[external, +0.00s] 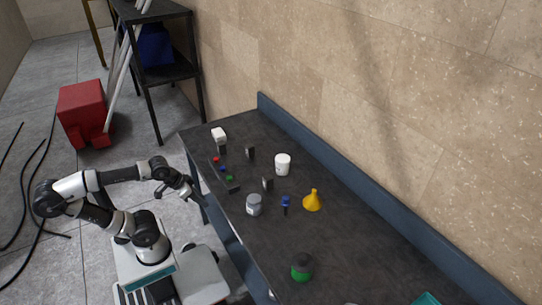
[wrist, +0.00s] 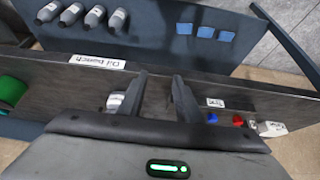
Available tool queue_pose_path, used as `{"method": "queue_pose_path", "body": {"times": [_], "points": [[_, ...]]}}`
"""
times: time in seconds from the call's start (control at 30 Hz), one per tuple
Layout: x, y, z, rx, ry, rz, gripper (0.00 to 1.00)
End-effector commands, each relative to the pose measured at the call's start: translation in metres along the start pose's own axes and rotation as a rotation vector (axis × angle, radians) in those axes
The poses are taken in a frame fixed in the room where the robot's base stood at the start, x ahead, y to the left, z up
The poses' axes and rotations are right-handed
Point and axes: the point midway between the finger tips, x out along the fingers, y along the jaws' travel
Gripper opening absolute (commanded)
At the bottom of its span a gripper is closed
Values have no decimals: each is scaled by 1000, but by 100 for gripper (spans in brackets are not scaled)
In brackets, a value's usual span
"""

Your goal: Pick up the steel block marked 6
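Small dark grey upright blocks stand on the bench in the external view: one (external: 250,153) near the back left, one (external: 267,184) near the middle, and one (external: 223,151) beside the white block. No number is legible on them, so I cannot tell which is marked 6. My gripper (external: 197,197) is off the bench's front left edge, apart from the blocks. In the wrist view my gripper (wrist: 159,77) has its two dark fingers spread, with nothing held between them. No steel block is clearly seen in the wrist view.
The dark bench (external: 330,265) holds a grey jar (external: 254,205), white cup (external: 283,165), yellow funnel (external: 313,201), green-topped item (external: 302,267) and a strip with coloured knobs (external: 233,187). The wrist view shows several grey bottles (wrist: 95,17) and blue pads (wrist: 205,32).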

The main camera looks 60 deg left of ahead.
Motion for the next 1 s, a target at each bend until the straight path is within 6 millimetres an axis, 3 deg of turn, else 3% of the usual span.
{"method": "queue_pose_path", "body": {"times": [0.17,0.3,0.53,0.63,0.77,0.9,1.0], "points": [[0,0,0,0,0,0,33],[0,0,0,0,0,0,53],[0,0,0,0,0,0,53],[-7,0,-11,1,-9,-3,53],[-31,0,-55,8,-58,-15,53],[-53,1,-130,20,-145,-28,53],[-57,3,-182,28,-208,-32,53]]}}
